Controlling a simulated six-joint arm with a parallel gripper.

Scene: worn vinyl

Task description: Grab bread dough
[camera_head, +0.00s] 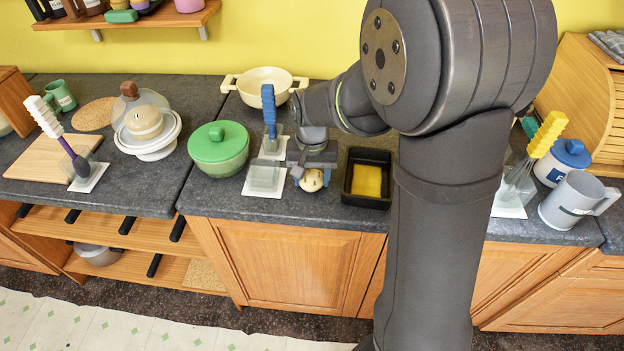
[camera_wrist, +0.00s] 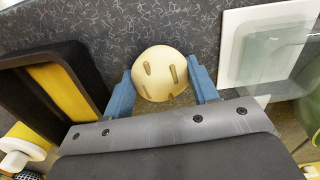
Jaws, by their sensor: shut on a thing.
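The bread dough (camera_head: 312,181) is a pale round ball near the front edge of the counter, between a clear box and a black pan. My gripper and wrist hide part of the dough in the head view. I cannot tell whether the dough touches the counter.
A black pan (camera_head: 350,198) with a yellow inside stands close on the right. A clear box on a white base (camera_head: 263,189) is close on the left. A green lidded pot (camera_head: 218,147) and a cream two-handled pot (camera_head: 264,84) stand farther off. The counter's front edge is near.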

